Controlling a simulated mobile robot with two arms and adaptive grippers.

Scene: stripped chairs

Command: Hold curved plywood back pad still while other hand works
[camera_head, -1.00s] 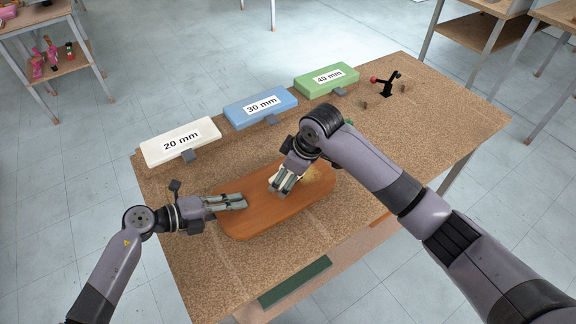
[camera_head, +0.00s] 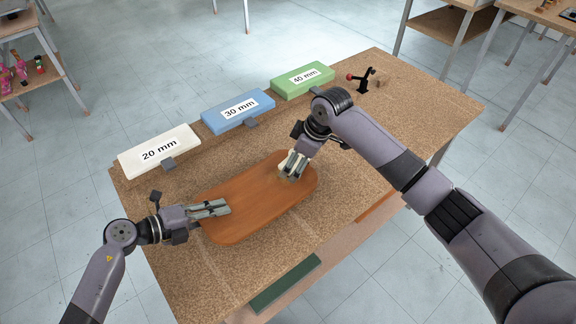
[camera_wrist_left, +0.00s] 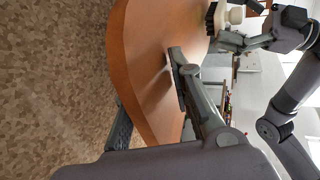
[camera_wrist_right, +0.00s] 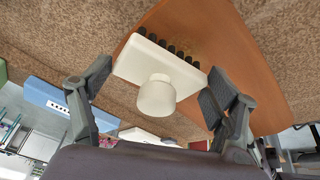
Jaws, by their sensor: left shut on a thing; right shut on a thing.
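The curved plywood back pad (camera_head: 256,208) is an orange-brown rounded board lying on the speckled bench. My left gripper (camera_head: 226,207) is shut on its left end. In the left wrist view the fingers (camera_wrist_left: 148,82) lie on either side of the pad's edge (camera_wrist_left: 150,32), one over the top face and one low at the side. My right gripper (camera_head: 290,168) is shut on a small white brush, over the pad's far right part. In the right wrist view the brush (camera_wrist_right: 135,62) has a round knob and dark bristles, and sits between the fingers (camera_wrist_right: 158,78).
Three labelled blocks line the bench's back edge: white 20 mm (camera_head: 158,149), blue 30 mm (camera_head: 238,109) and green 40 mm (camera_head: 303,79). A black clamp with a red knob (camera_head: 366,80) stands at the far corner. The bench's right part (camera_head: 425,108) is clear.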

